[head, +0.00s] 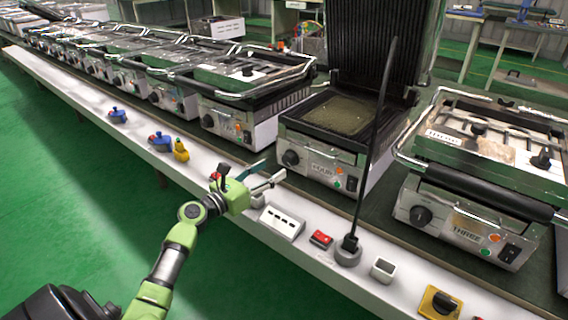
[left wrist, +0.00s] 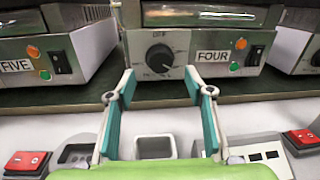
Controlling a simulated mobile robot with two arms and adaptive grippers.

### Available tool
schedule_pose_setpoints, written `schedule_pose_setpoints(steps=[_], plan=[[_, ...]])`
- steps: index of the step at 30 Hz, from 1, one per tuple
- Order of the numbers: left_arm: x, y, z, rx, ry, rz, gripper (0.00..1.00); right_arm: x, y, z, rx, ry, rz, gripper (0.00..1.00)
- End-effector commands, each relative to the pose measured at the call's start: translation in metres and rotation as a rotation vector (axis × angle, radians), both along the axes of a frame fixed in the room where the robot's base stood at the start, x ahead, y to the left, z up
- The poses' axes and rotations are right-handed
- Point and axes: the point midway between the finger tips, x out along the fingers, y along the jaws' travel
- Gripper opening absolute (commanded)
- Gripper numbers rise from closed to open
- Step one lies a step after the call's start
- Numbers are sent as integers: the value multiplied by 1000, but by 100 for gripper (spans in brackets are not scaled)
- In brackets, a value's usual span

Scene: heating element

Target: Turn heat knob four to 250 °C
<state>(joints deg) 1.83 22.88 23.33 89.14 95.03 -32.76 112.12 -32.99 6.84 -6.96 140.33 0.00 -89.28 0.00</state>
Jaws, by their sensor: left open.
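Heat knob four is a round black knob (head: 290,158) at the left of the front panel of the grill labelled FOUR (head: 345,178), whose ribbed lid stands open. In the left wrist view the knob (left wrist: 160,57) sits near the top middle, left of the FOUR label, with a dial scale around it. Its exact setting is too small to read. My left gripper (head: 275,171) is open and empty in front of the knob, apart from it. In the left wrist view its teal-padded fingers (left wrist: 160,82) spread below the knob. My right gripper is out of sight.
Grill THREE (head: 463,234) stands to the right, and a row of grills runs away to the left.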

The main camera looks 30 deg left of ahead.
Motion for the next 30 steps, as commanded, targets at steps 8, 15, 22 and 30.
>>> schedule_pose_setpoints(steps=[8, 15, 22, 30], plan=[[50, -8, -1, 2, -1, 0, 48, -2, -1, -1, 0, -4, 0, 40], [64, -10, 0, 2, 0, 1, 48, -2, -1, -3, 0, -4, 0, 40], [65, -10, 0, 2, 1, 1, 48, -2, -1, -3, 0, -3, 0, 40], [65, -11, 0, 3, 0, 1, 10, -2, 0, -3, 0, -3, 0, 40]])
